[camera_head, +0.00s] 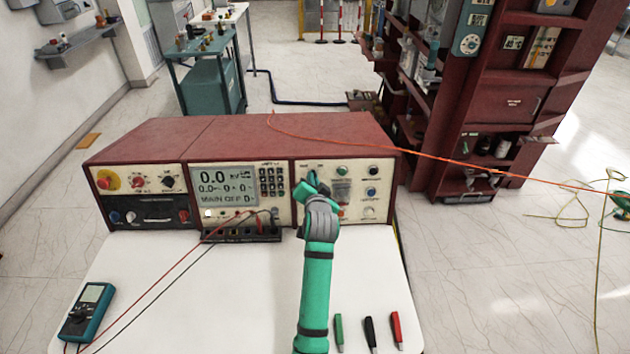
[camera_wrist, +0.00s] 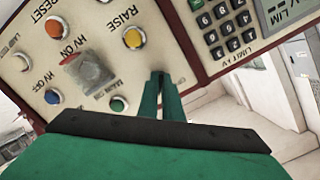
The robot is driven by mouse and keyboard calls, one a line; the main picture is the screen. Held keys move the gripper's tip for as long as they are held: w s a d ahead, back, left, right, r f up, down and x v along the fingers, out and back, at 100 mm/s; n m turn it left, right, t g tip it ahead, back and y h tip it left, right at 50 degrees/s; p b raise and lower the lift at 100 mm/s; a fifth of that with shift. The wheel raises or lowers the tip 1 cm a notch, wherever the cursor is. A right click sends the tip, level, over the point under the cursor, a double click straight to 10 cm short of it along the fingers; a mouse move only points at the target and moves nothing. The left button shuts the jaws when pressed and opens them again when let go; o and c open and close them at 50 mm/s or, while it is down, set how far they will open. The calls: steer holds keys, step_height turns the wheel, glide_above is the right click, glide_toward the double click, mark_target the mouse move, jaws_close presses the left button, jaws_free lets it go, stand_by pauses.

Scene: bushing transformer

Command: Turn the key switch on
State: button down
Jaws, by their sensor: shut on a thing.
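The test console (camera_head: 240,135) stands on the white table, and its right front panel (camera_head: 382,205) carries several buttons. My gripper (camera_head: 312,180) reaches the upper left part of this panel. In the wrist view the two green fingers (camera_wrist: 160,80) are close together and their tips meet the panel beside a partly covered label. They are shut on what I take to be the key switch, which the fingers hide in both views. I cannot tell its turned position. The display (camera_head: 224,186) reads 0.0, with text that looks like "MAIN OFF".
Near the fingers in the wrist view are a yellow button (camera_wrist: 134,38), a clear-covered HV ON button (camera_wrist: 88,68) and a green button (camera_wrist: 118,104). A keypad (camera_wrist: 226,20) lies across the panel gap. A multimeter (camera_head: 86,312) and leads lie left on the table.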

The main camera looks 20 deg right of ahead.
steer(key=shift+d+r+m, duration=0.3)
steer(key=shift+r+m, duration=0.1)
steer(key=shift+m, duration=0.1)
steer(key=shift+s+d, duration=0.1)
steer(key=c, duration=1.9)
jaws_free()
steer(key=shift+f, duration=0.1)
steer(key=shift+c, duration=0.2)
steer(key=shift+a+f, duration=0.15)
steer(key=shift+a, duration=0.05)
steer(key=v, duration=1)
steer(key=shift+s, duration=0.35)
steer(key=shift+a, duration=0.15)
